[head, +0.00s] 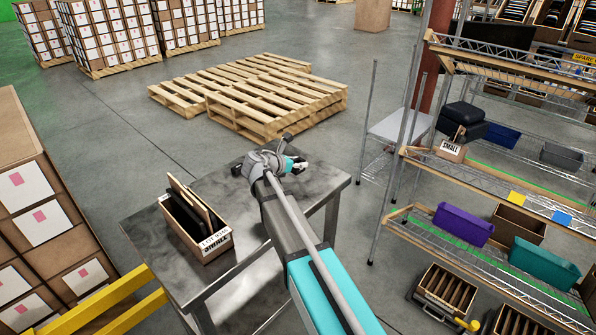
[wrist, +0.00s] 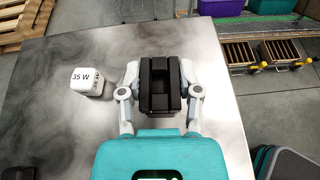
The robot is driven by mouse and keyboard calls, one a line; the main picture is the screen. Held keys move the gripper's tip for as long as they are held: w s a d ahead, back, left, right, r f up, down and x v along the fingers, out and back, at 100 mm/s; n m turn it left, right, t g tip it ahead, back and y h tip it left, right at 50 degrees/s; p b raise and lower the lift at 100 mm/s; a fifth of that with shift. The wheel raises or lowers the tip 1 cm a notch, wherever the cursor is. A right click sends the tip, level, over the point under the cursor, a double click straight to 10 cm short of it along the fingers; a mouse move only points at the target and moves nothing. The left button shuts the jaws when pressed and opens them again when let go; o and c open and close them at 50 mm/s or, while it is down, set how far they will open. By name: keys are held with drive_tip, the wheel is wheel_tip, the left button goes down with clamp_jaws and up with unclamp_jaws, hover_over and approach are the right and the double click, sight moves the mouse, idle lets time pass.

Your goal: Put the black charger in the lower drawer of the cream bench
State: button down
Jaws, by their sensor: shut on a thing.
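My gripper (wrist: 160,88) is shut on the black charger (wrist: 160,104), a dark block between its two grey fingers in the wrist view. It is over the grey metal table; I cannot tell whether the block touches the top. In the head view my gripper (head: 297,165) is small, at the table's far right part, and the charger cannot be made out. No cream bench or lower drawer can be identified in either view.
A white cube marked 35 W (wrist: 86,81) lies left of my gripper. The metal table (head: 140,240) also bears a brown carton (head: 217,243) holding dark flat things. Shelving (head: 480,262) with bins stands right, pallets (head: 260,95) behind, stacked boxes (head: 40,200) left.

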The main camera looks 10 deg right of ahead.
sight(298, 170)
drive_tip(key=shift+f, duration=0.1)
drive_tip(key=shift+w+f+b, duration=0.45)
drive_tip(key=shift+f+b, duration=0.05)
drive_tip(key=shift+b, duration=0.1)
drive_tip(key=shift+f+b, duration=1.2)
drive_tip(key=shift+f, duration=0.05)
drive_tip(key=shift+f, duration=0.15)
drive_tip(key=shift+c, duration=1.5)
unclamp_jaws()
drive_tip(key=p+v, duration=0.5)
drive_tip(key=v, duration=0.9)
drive_tip(key=shift+d, duration=0.15)
drive_tip(key=shift+s, duration=0.1)
